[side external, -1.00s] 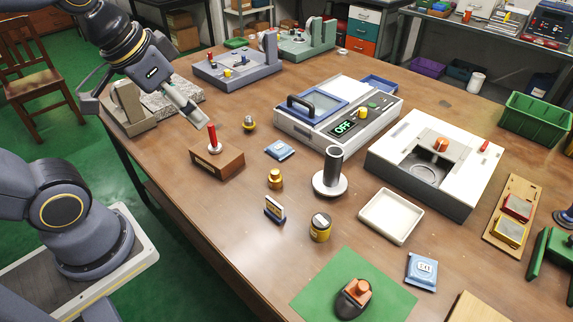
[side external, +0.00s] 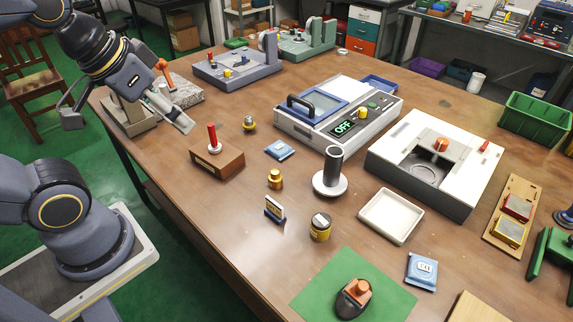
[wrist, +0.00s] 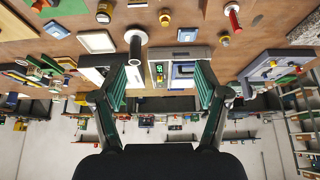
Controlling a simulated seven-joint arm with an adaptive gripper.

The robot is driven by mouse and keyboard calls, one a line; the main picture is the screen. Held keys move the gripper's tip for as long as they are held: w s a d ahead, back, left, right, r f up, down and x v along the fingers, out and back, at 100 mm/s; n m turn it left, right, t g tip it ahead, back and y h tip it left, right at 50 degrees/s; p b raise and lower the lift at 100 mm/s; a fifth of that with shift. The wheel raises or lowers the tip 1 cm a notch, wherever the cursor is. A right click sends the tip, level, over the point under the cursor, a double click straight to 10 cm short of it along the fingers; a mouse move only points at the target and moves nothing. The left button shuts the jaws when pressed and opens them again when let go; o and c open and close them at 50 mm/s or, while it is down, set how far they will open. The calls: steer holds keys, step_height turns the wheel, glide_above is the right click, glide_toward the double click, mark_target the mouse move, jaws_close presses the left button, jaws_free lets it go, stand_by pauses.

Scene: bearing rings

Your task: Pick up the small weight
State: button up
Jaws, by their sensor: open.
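A small brass weight with a knob (side external: 275,179) stands upright on the brown table, left of the grey post on its round base. It also shows near the top of the wrist view (wrist: 165,18). A larger yellow-and-dark cylinder (side external: 320,228) stands nearer the front. A small brass-and-grey knobbed piece (side external: 249,123) stands farther back; which of these the task means is not marked. My gripper (side external: 128,117) is open and empty, high at the table's far left, well apart from all of them. Its two spread fingers show in the wrist view (wrist: 161,75).
A wooden block with a red peg (side external: 217,162) stands between my gripper and the brass weight. The grey post (side external: 332,172), white tray (side external: 391,216) and boxed device reading OFF (side external: 338,115) are to the right. Bare table lies around the brass weight.

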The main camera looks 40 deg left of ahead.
steer(key=shift+c, duration=0.2)
stand_by(0.4)
steer(key=w+r+m, duration=0.2)
steer(key=w+r, duration=0.2)
steer(key=m+g, duration=0.4)
steer(key=g, duration=0.1)
glide_above(275, 171)
step_height(275, 171, down, 16)
steer(key=shift+g, duration=0.3)
step_height(275, 171, down, 15)
steer(key=shift+s+a+f, duration=0.15)
steer(key=shift+f, duration=0.05)
steer(key=shift+d+f, duration=0.15)
steer(key=shift+f, duration=1.35)
steer(key=shift+d+f, duration=0.1)
steer(key=shift+f, duration=1.4)
jaws_close()
